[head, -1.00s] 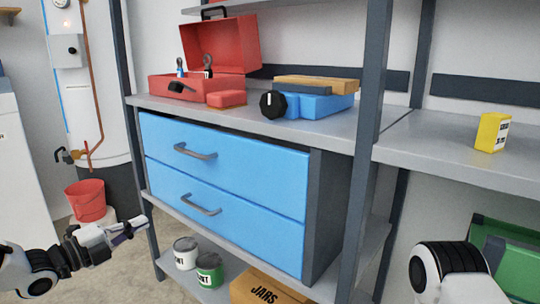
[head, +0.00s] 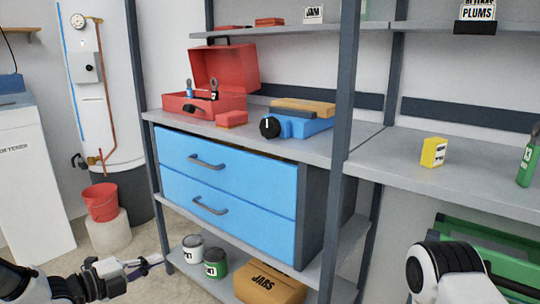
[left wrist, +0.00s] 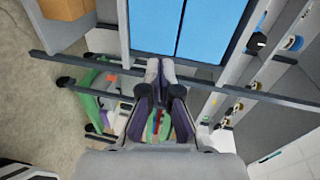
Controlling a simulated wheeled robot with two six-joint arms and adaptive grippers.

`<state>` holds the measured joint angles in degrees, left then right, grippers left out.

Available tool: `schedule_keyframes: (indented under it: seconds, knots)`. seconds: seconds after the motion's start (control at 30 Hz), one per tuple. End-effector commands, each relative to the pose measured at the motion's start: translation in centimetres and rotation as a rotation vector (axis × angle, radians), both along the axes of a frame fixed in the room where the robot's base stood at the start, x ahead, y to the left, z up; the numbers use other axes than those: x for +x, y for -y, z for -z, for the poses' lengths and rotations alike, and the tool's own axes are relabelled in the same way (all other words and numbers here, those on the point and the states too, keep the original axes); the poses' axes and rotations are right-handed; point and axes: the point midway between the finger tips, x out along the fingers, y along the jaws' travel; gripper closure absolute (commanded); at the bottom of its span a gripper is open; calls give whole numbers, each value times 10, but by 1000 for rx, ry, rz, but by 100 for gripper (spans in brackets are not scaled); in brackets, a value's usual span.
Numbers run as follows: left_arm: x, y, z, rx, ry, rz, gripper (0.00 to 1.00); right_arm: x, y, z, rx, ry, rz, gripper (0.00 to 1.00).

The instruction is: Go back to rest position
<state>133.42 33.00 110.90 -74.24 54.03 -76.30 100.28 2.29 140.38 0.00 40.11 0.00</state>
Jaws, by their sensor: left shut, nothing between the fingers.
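My left gripper (head: 152,264) is at the lower left of the head view, shut and empty. It is in front of the left side of the shelving unit, apart from the blue drawer cabinet (head: 232,187). In the left wrist view my left gripper (left wrist: 158,74) shows its fingers together, with the blue drawers beyond them. A white and black link of my right arm shows at the lower right of the head view. My right gripper is out of sight.
Paint cans (head: 215,264) and a jars box (head: 270,284) stand low down. A red bucket (head: 101,202) is at left. Some floor is clear near the bucket.

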Motion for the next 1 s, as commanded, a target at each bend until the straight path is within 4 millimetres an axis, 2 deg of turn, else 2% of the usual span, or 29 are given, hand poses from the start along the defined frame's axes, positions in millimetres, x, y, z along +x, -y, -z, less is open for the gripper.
schedule_keyframes:
  seconds: [0.03,0.17,0.27,0.3,0.4,0.6,0.67,0.73,0.8,0.87,0.9,1.0]
  knots:
    - [-5,8,-13,6,-37,10,100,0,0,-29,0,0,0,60]
    - [-22,29,-14,17,-157,21,100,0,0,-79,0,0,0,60]
    - [-47,49,-13,11,-318,2,100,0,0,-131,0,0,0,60]
    - [-61,57,-11,2,-404,-18,100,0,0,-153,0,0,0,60]
    - [-103,72,-3,-34,-646,-106,100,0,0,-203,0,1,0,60]
    - [-196,81,9,-116,-1103,-404,100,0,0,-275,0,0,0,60]
    - [-226,79,9,-141,-1225,-524,100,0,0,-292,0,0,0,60]
    - [-263,74,5,-172,-1362,-697,100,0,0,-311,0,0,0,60]
    - [-298,65,3,-216,-1476,-906,100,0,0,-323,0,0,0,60]
    - [-325,54,4,-274,-1549,-1124,100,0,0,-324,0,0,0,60]
    - [-337,45,8,-330,-1573,-1274,100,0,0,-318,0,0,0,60]
    - [-358,26,6,-487,-1584,-1594,100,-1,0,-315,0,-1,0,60]
